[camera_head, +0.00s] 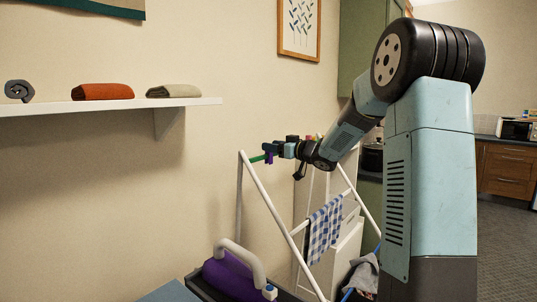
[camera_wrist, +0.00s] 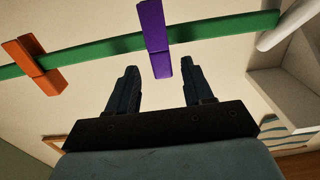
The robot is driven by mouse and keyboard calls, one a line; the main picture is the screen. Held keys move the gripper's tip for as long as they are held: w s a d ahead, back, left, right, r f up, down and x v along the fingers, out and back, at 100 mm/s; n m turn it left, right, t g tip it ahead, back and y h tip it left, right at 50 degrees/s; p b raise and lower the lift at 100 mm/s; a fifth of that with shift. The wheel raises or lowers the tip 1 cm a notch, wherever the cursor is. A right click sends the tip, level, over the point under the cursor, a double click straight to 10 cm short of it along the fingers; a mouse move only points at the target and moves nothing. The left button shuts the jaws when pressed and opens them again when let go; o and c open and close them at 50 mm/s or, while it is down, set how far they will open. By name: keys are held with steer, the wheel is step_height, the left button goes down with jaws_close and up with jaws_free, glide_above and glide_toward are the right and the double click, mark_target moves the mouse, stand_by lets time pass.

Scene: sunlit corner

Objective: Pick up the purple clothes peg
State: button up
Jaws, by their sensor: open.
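The purple clothes peg (camera_wrist: 154,40) is clipped on a green rail (camera_wrist: 98,48) in the wrist view, hanging across it. My gripper (camera_wrist: 157,72) is open, with one finger on each side of the lower end of the peg as seen in that view. I cannot tell whether the fingertips are level with the peg in depth, and neither finger visibly touches it. In the head view my gripper (camera_head: 266,150) is at the top of the white drying rack (camera_head: 268,205), by the rail, with a small purple bit of the peg (camera_head: 269,158) showing at it.
An orange peg (camera_wrist: 33,63) is clipped on the rail to the left. A white rack tube (camera_wrist: 284,28) is at the right end. A checked cloth (camera_head: 324,229) hangs on the rack. A wall shelf (camera_head: 110,105) holds rolled towels. A purple object with a pale handle (camera_head: 240,255) stands below.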

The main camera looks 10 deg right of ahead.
steer(key=x, duration=0.4)
steer(key=shift+s+a+f, duration=0.1)
steer(key=shift+a+f, duration=0.05)
steer(key=shift+c, duration=0.5)
jaws_close()
